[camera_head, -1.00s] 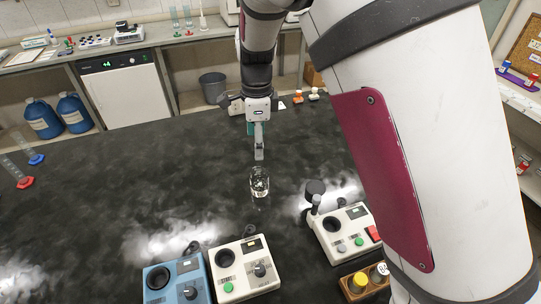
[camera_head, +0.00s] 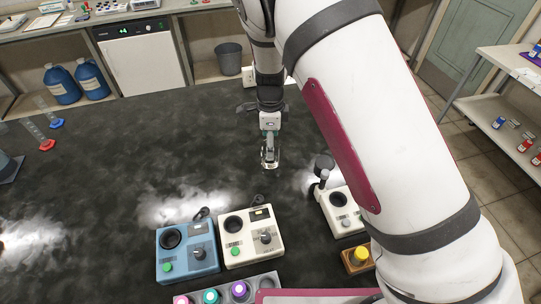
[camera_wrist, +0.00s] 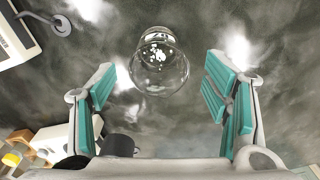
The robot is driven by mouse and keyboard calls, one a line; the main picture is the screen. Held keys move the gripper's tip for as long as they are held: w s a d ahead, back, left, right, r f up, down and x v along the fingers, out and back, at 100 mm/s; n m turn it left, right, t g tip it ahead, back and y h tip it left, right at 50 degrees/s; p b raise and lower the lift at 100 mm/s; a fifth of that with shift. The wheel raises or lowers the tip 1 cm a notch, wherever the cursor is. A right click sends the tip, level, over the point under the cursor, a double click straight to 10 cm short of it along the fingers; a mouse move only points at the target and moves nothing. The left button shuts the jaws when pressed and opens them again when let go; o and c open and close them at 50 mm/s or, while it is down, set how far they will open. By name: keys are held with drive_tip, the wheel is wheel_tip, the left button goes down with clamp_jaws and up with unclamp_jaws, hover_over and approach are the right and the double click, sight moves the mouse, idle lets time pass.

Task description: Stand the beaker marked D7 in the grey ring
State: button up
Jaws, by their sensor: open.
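A clear glass beaker (camera_head: 271,163) stands on the dark bench top, just at my gripper's tips. In the wrist view the beaker (camera_wrist: 158,62) shows round and transparent, ahead of and between the fingers. No D7 mark is readable on it. My gripper (camera_head: 269,153) is open, pointing down; in the wrist view its teal-padded fingers (camera_wrist: 160,85) are apart, with nothing clamped. No ring can be picked out for certain. A grey round spot (camera_head: 240,291) sits among pink, teal and purple ones on a pale block at the bottom edge, partly cut off.
A blue device (camera_head: 187,252) and a white device (camera_head: 250,237) stand in front of the beaker. Another white device (camera_head: 343,210) with a dark-topped post is to the right, near a wooden block with a yellow cap (camera_head: 361,254). The bench left of the beaker is largely clear.

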drive_tip(key=shift+f, duration=1.5)
drive_tip(key=shift+c, duration=0.4)
drive_tip(key=c, duration=1.4)
drive_tip(key=shift+r, duration=0.1)
